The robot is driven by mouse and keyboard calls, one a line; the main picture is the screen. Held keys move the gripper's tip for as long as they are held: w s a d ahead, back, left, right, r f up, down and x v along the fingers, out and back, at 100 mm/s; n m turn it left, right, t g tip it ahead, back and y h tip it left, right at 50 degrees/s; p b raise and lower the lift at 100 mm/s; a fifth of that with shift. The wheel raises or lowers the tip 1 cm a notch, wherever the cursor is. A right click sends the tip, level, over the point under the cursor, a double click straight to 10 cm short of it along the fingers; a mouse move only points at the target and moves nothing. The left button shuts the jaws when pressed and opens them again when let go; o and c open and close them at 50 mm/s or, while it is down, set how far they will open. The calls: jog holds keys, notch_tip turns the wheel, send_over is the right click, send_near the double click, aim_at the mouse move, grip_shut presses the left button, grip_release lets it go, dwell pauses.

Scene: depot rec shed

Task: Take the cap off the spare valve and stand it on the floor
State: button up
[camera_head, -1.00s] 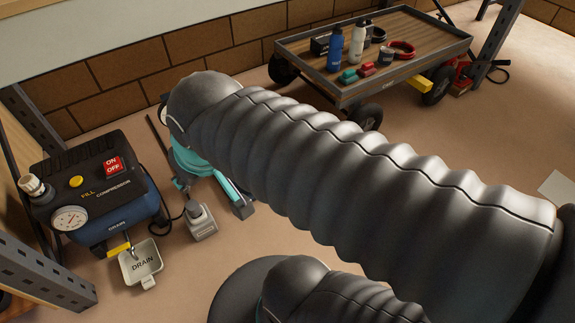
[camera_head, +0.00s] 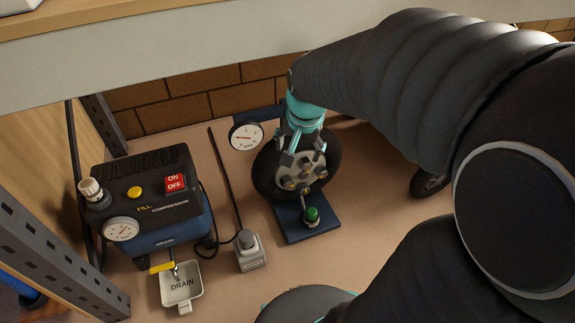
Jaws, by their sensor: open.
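The spare wheel (camera_head: 262,172) stands upright on a blue base plate (camera_head: 298,232), its grey hub with several bolts facing me. A green cap (camera_head: 312,215) sits at the low end of a thin stem below the hub, apparently the valve. My gripper (camera_head: 303,157), grey with a teal wrist, is open and empty. It appears in front of the upper hub, above the cap and apart from it. Whether its fingers touch the hub I cannot tell. The gripper hides the top of the wheel.
A round gauge (camera_head: 246,137) stands left of the wheel. The compressor (camera_head: 150,205) with its drain tray (camera_head: 182,285) is at left. Shelf posts (camera_head: 50,250) edge the left.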

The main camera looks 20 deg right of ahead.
jog(key=w+d+f+m+g+b, duration=0.1)
jog(key=w+d+f+m, duration=0.2)
jog(key=w+f, duration=0.45)
jog(key=m+g+b, duration=0.3)
jog(key=m+b, duration=0.1)
jog(key=m, duration=0.5)
send_over(312, 211)
jog(key=a, duration=0.1)
notch_tip(312, 211, down, 29)
jog(key=f, duration=0.8)
jog(key=shift+s+f+b, duration=0.3)
jog(key=shift+s+b, duration=0.05)
jog(key=shift+w+d+f+b, duration=0.1)
jog(key=shift+d+f+b, duration=0.05)
jog(key=shift+f, duration=0.8)
jog(key=shift+w+d+f+b, duration=0.1)
jog(key=shift+f+b, duration=0.05)
jog(key=shift+f, duration=0.85)
jog(key=shift+w+d+f+b, duration=0.1)
jog(key=shift+d+f+b, duration=0.05)
jog(key=shift+f, duration=0.8)
jog(key=c, duration=1.2)
